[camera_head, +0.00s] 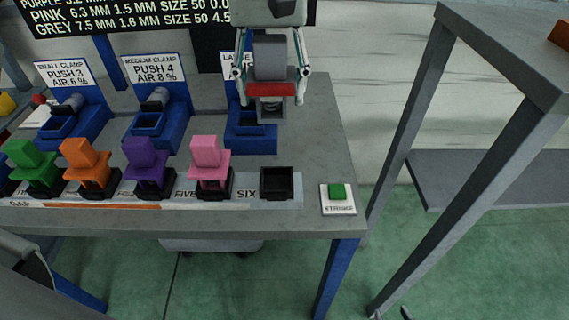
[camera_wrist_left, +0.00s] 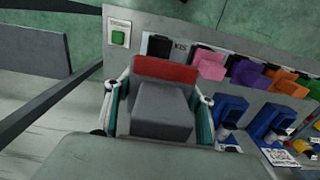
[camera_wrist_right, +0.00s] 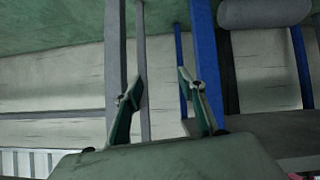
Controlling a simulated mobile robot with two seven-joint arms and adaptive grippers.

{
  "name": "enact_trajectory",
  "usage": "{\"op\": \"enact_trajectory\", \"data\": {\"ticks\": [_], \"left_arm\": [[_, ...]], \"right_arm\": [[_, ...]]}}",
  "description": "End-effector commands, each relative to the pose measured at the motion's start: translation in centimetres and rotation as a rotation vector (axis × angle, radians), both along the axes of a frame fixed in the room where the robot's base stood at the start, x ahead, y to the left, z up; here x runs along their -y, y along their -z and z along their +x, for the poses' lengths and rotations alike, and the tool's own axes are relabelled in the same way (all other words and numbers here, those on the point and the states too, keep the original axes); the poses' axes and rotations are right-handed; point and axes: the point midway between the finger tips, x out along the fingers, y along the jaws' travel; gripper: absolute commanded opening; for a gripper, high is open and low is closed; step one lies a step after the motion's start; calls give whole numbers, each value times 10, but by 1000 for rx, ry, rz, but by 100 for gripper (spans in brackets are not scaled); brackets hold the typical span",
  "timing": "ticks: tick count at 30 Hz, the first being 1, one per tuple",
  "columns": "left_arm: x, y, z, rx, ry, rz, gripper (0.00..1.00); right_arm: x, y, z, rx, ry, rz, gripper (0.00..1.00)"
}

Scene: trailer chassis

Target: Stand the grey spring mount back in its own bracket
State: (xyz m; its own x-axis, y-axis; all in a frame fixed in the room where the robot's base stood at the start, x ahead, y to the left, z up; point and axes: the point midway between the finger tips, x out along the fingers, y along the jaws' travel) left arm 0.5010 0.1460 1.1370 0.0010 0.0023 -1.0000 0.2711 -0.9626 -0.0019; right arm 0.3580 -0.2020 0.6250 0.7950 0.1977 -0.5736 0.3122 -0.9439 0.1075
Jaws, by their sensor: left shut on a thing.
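My left gripper (camera_head: 271,97) is shut on the grey spring mount (camera_head: 270,57), with one finger on each side. The mount is a grey block with a red band across it and a smaller grey part below. It is held above or in front of the large clamp (camera_head: 250,139), whose upper part it hides; I cannot tell whether they touch. The mount also shows between the fingers in the left wrist view (camera_wrist_left: 160,110). An empty black bracket (camera_head: 277,183) stands beside the label SIX, nearer the table's front edge. My right gripper (camera_wrist_right: 160,80) is open and empty, away from the table objects.
Green (camera_head: 33,160), orange (camera_head: 86,160), purple (camera_head: 146,160) and pink (camera_head: 209,158) mounts stand in a row left of the empty bracket. A green button (camera_head: 337,191) sits to its right. Blue clamps (camera_head: 160,125) stand behind. A grey frame (camera_head: 500,170) rises at the right.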

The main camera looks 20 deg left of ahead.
Motion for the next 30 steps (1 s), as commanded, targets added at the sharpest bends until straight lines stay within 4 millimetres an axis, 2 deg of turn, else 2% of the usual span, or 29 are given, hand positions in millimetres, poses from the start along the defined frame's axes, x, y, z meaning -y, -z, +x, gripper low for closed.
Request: {"op": "enact_trajectory", "data": {"ticks": [2,5,12,21,25,30], "left_arm": [[3,-4,-2,-2,-4,-2,15],[4,5,-2,-5,-6,-2,15],[3,59,-3,-8,-5,-2,15],[3,125,-3,-7,-6,-2,15],[3,143,-2,-3,-5,-3,15],[3,151,-2,-1,-7,-2,15]], "right_arm": [[0,2,-3,-5,-1,0,40],[0,7,-5,-12,-1,-1,40],[0,20,-11,-27,-3,-7,40],[2,16,-4,-8,-3,-12,40],[3,16,-2,-7,-3,-16,40],[4,17,-2,-5,-2,-17,40]]}}
